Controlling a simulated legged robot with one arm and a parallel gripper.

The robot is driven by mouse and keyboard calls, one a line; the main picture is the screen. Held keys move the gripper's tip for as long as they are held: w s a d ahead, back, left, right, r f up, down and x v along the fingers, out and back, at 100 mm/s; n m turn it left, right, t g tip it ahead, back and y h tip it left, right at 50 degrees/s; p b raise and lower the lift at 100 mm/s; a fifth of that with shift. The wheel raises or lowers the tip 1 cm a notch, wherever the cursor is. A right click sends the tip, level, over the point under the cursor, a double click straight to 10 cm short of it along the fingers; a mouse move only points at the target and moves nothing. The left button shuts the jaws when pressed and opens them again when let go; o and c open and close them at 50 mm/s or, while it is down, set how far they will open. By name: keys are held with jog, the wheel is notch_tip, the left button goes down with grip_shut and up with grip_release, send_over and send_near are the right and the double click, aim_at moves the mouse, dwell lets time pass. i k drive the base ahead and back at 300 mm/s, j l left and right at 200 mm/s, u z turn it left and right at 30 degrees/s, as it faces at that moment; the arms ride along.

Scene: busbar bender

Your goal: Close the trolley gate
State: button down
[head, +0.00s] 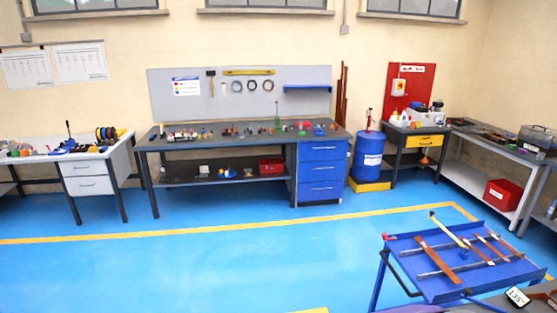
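A blue trolley (412,285) stands at the bottom right, partly cut off by the lower picture edge. Copper-coloured bars (437,259) and grey rails lie across its top. A pale-handled tool (447,229) lies among them, slanting down to the right. A red knob (389,237) sits at the trolley's back left corner. A dark bent handle (401,274) runs down its left side. I cannot tell which part is the gate or whether it is open. My gripper is not in view.
Blue floor (230,265) with a yellow line is clear left of the trolley. A long workbench (215,144) with a blue drawer unit (322,174) stands at the back wall. A blue drum (367,158) stands right of it. An angle sign (517,296) shows at the bottom right.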

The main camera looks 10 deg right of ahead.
aim_at(465, 249)
jog(key=i+z, duration=0.15)
jog(key=i, duration=0.4)
jog(key=i+j+z, duration=0.15)
jog(key=i, duration=0.4)
jog(key=i+j+z, duration=0.2)
jog(key=i, duration=0.35)
jog(key=i+z, duration=0.25)
jog(key=z, duration=0.2)
jog(key=i+z, duration=0.25)
jog(key=z, duration=0.2)
jog(key=i+z, duration=0.2)
jog(key=z, duration=0.25)
jog(key=i+j+z, duration=0.2)
jog(key=z, duration=0.25)
jog(key=i+z, duration=0.3)
jog(key=i+j+z, duration=0.35)
jog(key=l, duration=0.1)
